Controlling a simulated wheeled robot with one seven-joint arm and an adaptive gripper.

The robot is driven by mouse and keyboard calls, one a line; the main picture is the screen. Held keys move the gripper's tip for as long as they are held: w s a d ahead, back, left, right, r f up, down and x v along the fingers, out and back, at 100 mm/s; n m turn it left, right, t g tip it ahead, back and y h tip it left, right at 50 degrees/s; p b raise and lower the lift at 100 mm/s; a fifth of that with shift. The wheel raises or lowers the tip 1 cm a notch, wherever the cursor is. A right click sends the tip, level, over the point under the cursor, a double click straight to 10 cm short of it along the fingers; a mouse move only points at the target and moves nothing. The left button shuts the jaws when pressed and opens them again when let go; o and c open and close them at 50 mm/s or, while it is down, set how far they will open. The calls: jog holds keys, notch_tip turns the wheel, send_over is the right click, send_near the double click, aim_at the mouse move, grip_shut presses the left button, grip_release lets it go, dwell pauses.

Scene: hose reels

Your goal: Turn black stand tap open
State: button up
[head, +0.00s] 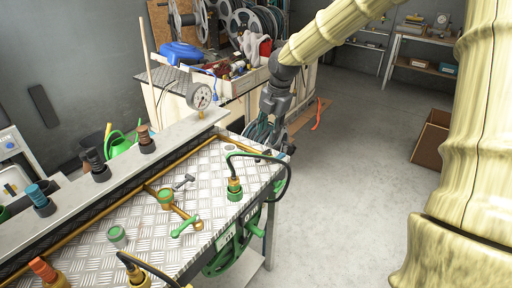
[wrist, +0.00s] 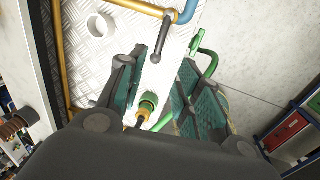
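In the wrist view a dark grey lever (wrist: 163,42) on a brass pipe shows at the top, beyond the fingertips. My gripper (head: 266,138) hangs over the bench's far right corner, apart from the tap. In the wrist view its teal-padded fingers (wrist: 168,78) are spread with nothing held. A green and brass hose fitting (wrist: 147,106) shows behind the gap.
A brass hose fitting with a black hose (head: 234,187) stands between the taps and my gripper. A pressure gauge (head: 199,96) rises at the back.

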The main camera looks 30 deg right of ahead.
aim_at(261, 156)
jog(key=shift+w+a+f+p, duration=0.2)
jog(key=shift+w+f+p, duration=0.1)
jog(key=shift+f, duration=1.4)
jog(key=shift+w+a+f+p, duration=0.15)
jog(key=shift+w+f+p, duration=0.2)
jog(key=shift+f, duration=1.4)
jog(key=shift+w+a+f+p, duration=0.2)
jog(key=shift+w+f+p, duration=0.1)
jog(key=shift+f, duration=1.4)
grip_shut()
